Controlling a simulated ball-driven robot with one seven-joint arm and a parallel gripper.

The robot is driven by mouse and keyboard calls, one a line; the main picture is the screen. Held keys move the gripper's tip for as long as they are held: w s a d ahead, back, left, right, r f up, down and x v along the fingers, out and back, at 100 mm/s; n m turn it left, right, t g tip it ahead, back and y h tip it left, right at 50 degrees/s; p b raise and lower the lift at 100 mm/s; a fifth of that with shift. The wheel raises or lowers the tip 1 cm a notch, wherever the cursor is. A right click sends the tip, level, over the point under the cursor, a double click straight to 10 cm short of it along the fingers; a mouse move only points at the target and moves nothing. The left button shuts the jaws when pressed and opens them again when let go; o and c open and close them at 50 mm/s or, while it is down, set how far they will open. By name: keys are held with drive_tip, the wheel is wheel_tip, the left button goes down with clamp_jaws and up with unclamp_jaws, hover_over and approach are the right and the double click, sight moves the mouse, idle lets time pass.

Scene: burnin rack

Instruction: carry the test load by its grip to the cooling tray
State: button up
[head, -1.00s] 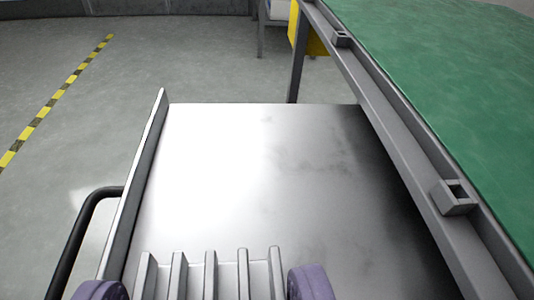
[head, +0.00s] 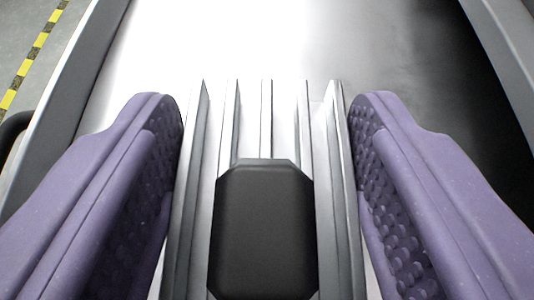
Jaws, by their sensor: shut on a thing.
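The test load is a grey metal block with several upright fins (head: 232,130) and a black, chamfered block (head: 264,230) in front of them, at the lower middle of the view. My gripper (head: 264,115) has two purple, studded fingers, one on each side of the load. It is shut on the load, with the fingertips against or very close to the outer fins. The load's underside is hidden, so I cannot tell whether it rests on the surface. A shiny metal surface (head: 290,40) lies beyond it; I cannot tell whether this is the cooling tray.
A raised grey rim (head: 75,75) runs along the left of the metal surface, with part of a black handle (head: 14,130) outside it. A grey rail (head: 505,55) borders the right. A yellow-black floor stripe (head: 30,55) shows at upper left.

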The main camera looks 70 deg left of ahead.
drive_tip(key=shift+f, duration=0.15)
drive_tip(key=o, duration=1.2)
